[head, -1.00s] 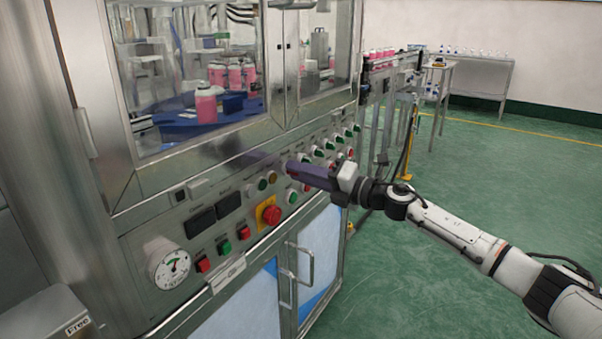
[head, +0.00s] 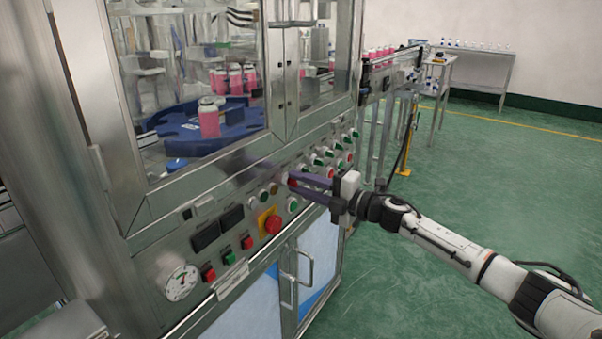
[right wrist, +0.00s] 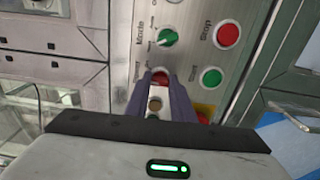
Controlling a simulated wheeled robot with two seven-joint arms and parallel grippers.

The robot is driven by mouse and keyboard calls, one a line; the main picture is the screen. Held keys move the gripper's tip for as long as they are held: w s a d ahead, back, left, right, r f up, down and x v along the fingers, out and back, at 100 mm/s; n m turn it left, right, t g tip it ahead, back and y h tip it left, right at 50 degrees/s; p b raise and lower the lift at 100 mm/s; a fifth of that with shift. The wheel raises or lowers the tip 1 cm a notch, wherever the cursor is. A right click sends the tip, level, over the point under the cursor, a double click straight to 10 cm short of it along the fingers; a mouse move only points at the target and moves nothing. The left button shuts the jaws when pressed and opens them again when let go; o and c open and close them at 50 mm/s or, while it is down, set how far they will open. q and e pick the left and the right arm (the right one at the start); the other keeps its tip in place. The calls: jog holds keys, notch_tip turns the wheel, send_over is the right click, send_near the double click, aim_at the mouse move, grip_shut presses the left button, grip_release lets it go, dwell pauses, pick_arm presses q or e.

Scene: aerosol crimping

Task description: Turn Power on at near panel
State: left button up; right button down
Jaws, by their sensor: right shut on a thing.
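The near control panel (head: 248,205) of the steel machine carries rows of buttons and knobs. My right gripper (head: 294,181) reaches it from the right, its two purple fingers pointing at the panel. In the right wrist view the fingers (right wrist: 163,80) are on either side of a red knob (right wrist: 160,77) and shut on it. A green Mode knob (right wrist: 167,37) is just beyond it. The lettering by the held knob is too blurred to read. My left gripper is not in view.
A red emergency button (head: 273,224) on a yellow plate is close to the fingers. A red Stop button (right wrist: 227,33) and a green button (right wrist: 211,76) lie right of the fingers in the right wrist view. Cabinet door handles (head: 303,268) protrude below. The green floor (head: 490,190) is clear.

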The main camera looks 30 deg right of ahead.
jog(key=shift+m+p, duration=2.25)
jog(key=shift+m, duration=0.95)
jog(key=c, duration=1.5)
grip_release()
